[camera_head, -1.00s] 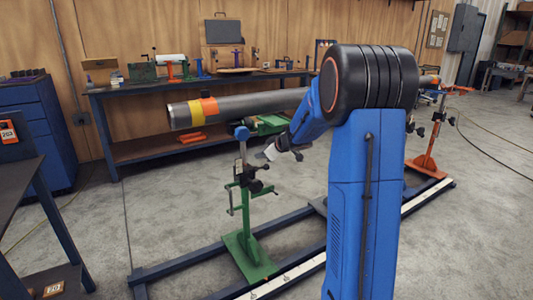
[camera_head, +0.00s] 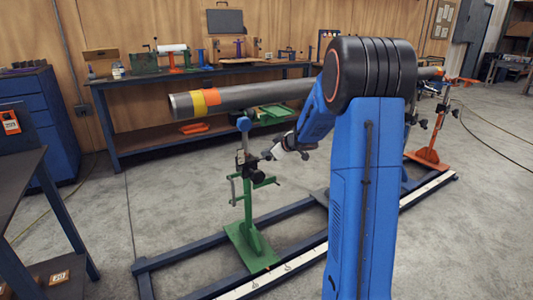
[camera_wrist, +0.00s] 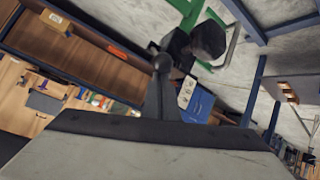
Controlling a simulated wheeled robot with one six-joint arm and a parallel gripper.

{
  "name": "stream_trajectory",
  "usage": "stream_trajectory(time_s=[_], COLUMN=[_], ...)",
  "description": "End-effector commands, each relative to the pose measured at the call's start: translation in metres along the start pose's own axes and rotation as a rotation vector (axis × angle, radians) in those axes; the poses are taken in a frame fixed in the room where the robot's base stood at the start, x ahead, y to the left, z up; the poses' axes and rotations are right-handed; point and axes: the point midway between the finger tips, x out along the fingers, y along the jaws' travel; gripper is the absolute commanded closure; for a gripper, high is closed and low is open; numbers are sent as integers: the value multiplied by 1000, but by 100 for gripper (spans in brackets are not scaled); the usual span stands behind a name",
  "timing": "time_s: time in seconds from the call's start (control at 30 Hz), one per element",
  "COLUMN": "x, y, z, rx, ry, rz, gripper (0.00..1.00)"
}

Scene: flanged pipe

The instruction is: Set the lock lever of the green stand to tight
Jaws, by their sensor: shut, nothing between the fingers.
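The green stand (camera_head: 246,205) stands upright on the floor rail, its blue head (camera_head: 244,124) just under the grey pipe (camera_head: 250,96). A black clamp (camera_head: 250,170) sits partway up its post; a dark clamp block also shows in the wrist view (camera_wrist: 206,40). My gripper (camera_head: 269,155) is shut and empty, just right of the clamp. In the wrist view, my gripper's shut fingers (camera_wrist: 163,90) appear as a narrow dark shape beside the clamp block. A round knob shows at their tip. I cannot tell the lock lever apart there, its setting, or whether I touch it.
The pipe, with yellow and orange bands, runs above my gripper. An orange stand (camera_head: 430,145) is farther right. Dark blue floor rails (camera_head: 200,258) run beneath. A workbench (camera_head: 215,78) stands behind, and a dark table (camera_head: 18,180) is at the left. Open floor lies between.

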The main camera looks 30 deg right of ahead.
Motion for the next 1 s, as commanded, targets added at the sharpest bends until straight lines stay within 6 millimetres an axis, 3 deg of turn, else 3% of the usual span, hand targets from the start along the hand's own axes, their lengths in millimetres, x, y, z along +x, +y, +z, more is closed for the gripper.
stream_trajectory(time_s=[0.33, 1.0], x=[-1, 3], y=[-4, -22], z=[9, 47], rx=[-5, -41], ry=[51, 241], rz=[26, 120], gripper=[100, 100])
